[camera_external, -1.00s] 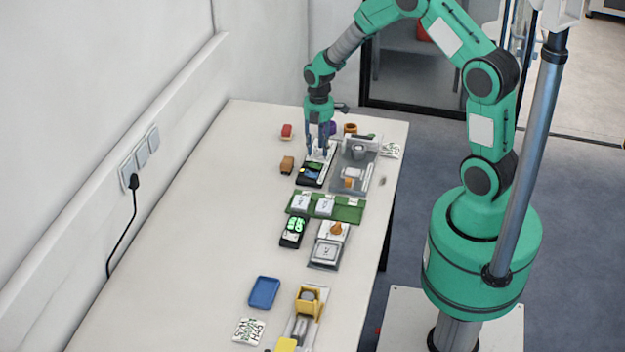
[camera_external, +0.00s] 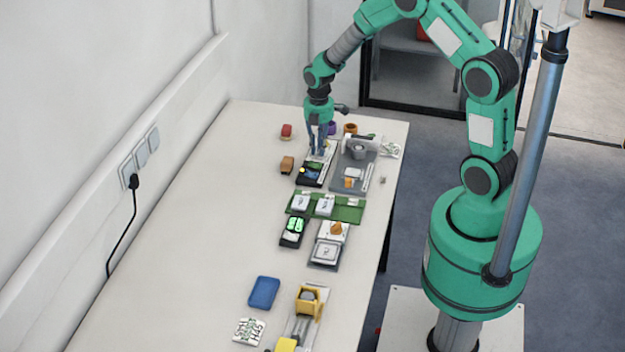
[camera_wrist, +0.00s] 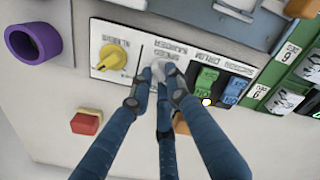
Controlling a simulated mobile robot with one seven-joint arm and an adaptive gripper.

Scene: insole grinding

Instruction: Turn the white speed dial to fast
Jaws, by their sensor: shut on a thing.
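The white speed dial (camera_wrist: 163,70) sits on the control panel (camera_wrist: 148,42) in the wrist view, under the printed speed label. My gripper (camera_wrist: 156,92) has its dark blue fingers closed around the dial, which they partly cover. The dial's pointer and setting cannot be made out. In the external view my gripper (camera_external: 319,151) reaches straight down onto the far end of the panel (camera_external: 310,174), and the dial is hidden there.
On the panel, a yellow dial (camera_wrist: 111,57) lies left of my fingers, with a green switch (camera_wrist: 205,80) and a blue switch (camera_wrist: 233,91) to the right. A purple ring (camera_wrist: 34,43) and red block (camera_wrist: 86,122) are nearby. The table's left side (camera_external: 190,220) is clear.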

